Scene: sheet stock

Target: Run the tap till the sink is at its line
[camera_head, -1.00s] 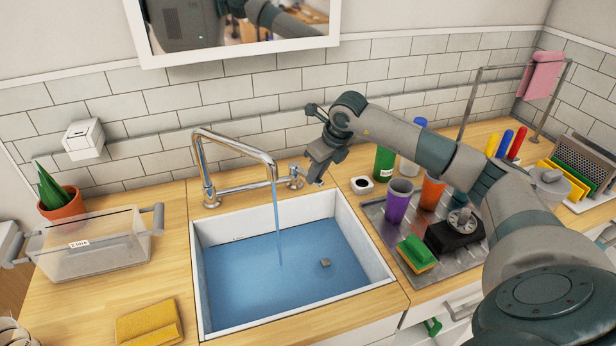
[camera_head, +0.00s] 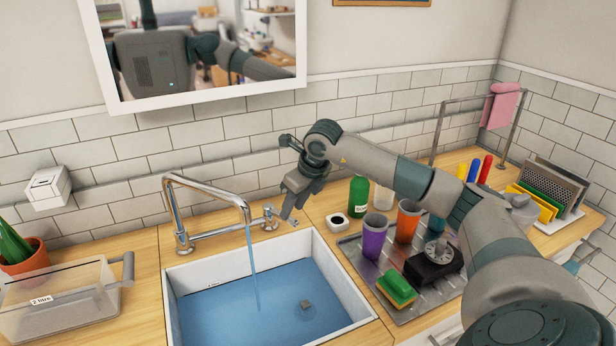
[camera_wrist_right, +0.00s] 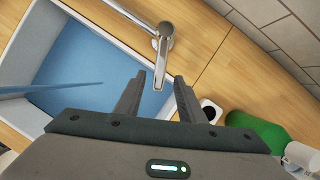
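The chrome tap (camera_head: 205,208) stands behind the sink (camera_head: 345,285). A thin stream of water (camera_head: 253,265) runs from its spout into blue water (camera_head: 240,312) covering the sink floor. A small dark mark (camera_head: 210,284) shows on the sink's back wall, above the water; it is too small to read. My right gripper (camera_head: 289,213) is beside the tap's lever handle (camera_head: 269,217). In the right wrist view the fingers (camera_wrist_right: 157,85) are apart, with the lever (camera_wrist_right: 161,70) showing between their tips; contact cannot be told. My left gripper is not in view.
Right of the sink, a metal drainer (camera_head: 350,245) holds cups and a sponge (camera_head: 397,289). A green bottle (camera_head: 358,198) stands behind. A clear tub (camera_head: 60,300) is at left.

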